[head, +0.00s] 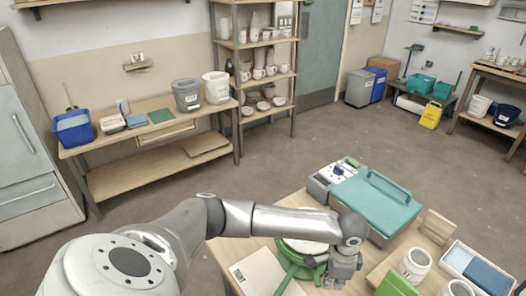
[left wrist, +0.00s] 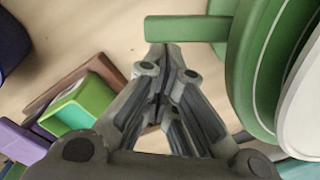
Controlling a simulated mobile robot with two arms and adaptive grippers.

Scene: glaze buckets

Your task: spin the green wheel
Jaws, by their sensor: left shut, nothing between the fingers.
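The green wheel (head: 288,262) stands on the near table with a pale disc on top, partly hidden behind my left arm and hand. In the left wrist view the wheel (left wrist: 262,70) fills the right side, with a green bar (left wrist: 188,28) sticking out to the left from it. My left gripper (head: 338,284) is just right of the wheel in the head view. In the left wrist view the left gripper (left wrist: 165,62) has its fingertips together, empty, just below the bar's left end. I cannot tell whether they touch the bar. My right gripper is not in view.
A pale booklet (head: 250,275) lies left of the wheel. A teal-lidded machine (head: 376,205) stands behind it. White jars (head: 415,263), a wooden block (head: 437,227), a green object (head: 394,287) and a tray with blue contents (head: 452,252) crowd the right side. The floor beyond is clear.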

